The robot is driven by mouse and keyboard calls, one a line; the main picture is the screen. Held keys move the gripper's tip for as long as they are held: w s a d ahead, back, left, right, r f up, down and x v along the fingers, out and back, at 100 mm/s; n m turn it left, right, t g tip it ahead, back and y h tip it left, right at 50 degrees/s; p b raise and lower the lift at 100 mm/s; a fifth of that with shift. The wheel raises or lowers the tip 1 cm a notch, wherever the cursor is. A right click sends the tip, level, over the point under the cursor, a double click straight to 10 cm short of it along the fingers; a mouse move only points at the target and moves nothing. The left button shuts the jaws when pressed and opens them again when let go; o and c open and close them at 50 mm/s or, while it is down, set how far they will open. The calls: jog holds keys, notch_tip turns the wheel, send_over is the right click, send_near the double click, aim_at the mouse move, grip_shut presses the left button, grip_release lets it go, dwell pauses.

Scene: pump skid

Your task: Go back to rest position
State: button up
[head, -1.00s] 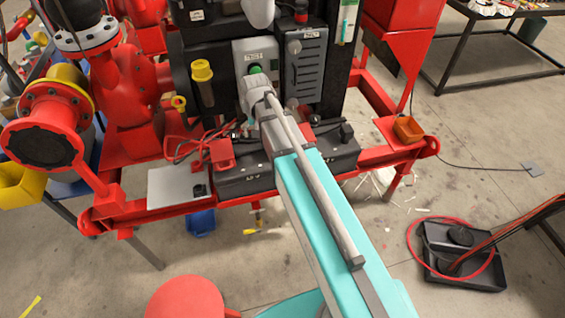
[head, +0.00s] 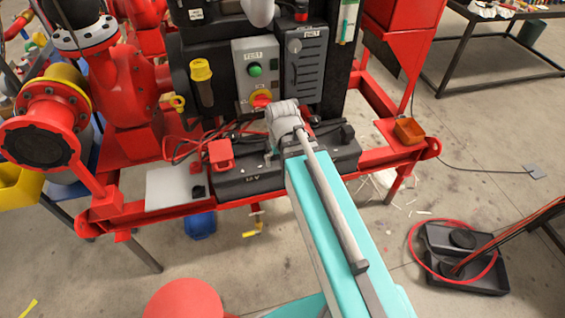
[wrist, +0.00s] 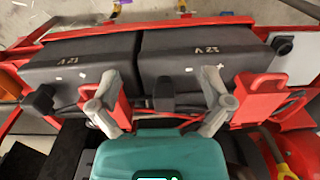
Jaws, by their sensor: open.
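My gripper (wrist: 160,88) is open and empty in the wrist view, its two grey fingers wide apart over the black batteries (wrist: 90,62). A red clamp-like part (wrist: 117,105) shows beside the left finger, and another red part (wrist: 258,95) beside the right finger; I cannot tell whether they touch. In the head view my wrist end (head: 284,115) is in front of the grey control box (head: 242,62), over the batteries, and its fingers are hidden. My turquoise arm reaches up from the lower right.
The box carries a green button (head: 255,70) and a red-and-yellow switch (head: 261,101). Red skid frame rails (head: 395,155) and a red flanged pipe (head: 45,130) stand around. A black tray with red hose (head: 465,260) lies on the floor at right. Open floor is in front.

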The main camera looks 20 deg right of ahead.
jog(key=shift+s+d, duration=0.1)
jog(key=shift+s, duration=0.25)
jog(key=shift+s+d, duration=0.2)
jog(key=shift+s, duration=0.4)
dwell(1.0)
